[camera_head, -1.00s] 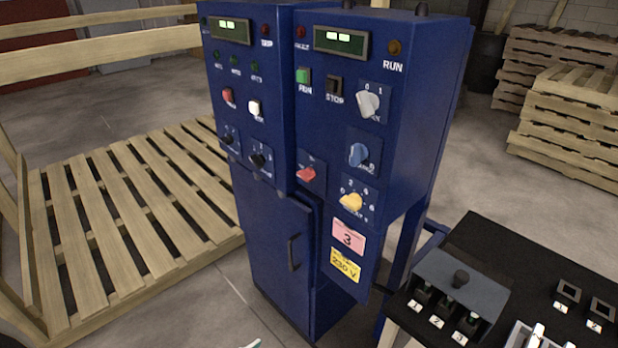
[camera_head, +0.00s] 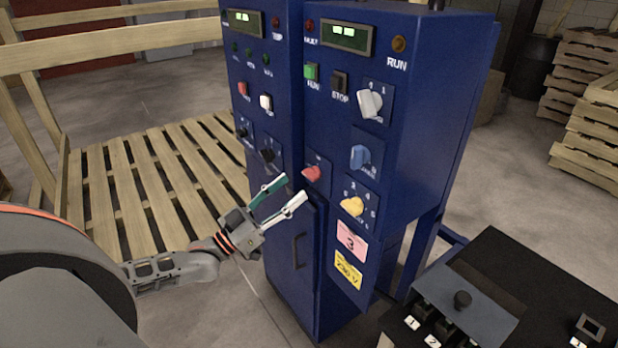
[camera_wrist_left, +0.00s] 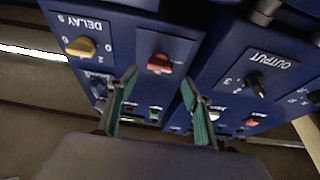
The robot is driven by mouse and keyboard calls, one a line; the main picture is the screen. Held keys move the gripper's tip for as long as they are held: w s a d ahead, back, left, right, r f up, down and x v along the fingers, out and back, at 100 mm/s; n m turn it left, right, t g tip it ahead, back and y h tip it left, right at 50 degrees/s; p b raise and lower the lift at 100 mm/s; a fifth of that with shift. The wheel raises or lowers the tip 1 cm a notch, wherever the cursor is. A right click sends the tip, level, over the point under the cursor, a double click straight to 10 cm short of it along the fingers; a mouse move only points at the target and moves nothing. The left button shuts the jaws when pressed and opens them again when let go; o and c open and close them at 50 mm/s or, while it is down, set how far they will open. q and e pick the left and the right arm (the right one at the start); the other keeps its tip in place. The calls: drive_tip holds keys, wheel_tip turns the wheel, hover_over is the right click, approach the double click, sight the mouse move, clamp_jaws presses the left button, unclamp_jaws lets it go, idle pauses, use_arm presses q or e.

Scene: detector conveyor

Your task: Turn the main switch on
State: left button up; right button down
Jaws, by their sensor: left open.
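The blue control cabinet (camera_head: 430,130) carries several knobs. A red rotary knob (camera_head: 311,174) sits on a small plate low on the front, left of a yellow knob (camera_head: 352,206). A white knob (camera_head: 369,104) marked 0 and 1 and a blue knob (camera_head: 360,157) are higher on the right. I cannot read which one is labelled main. My left gripper (camera_head: 293,188) is open and empty, just left of and below the red knob. In the left wrist view the red knob (camera_wrist_left: 159,63) appears beyond and between the open fingers (camera_wrist_left: 158,85), apart from them. My right gripper is not in view.
Black knobs (camera_head: 268,156) and small push buttons are on the cabinet's left section. A cabinet door handle (camera_head: 297,251) is below my gripper. A black switch console (camera_head: 490,260) stands at front right. Wooden pallets (camera_head: 140,180) lie behind left.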

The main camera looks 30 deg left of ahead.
sight(307, 176)
use_arm(q)
drive_tip(key=x, duration=0.5)
drive_tip(key=shift+w+d, duration=0.2)
drive_tip(key=shift+w, duration=0.1)
drive_tip(key=c, duration=1.1)
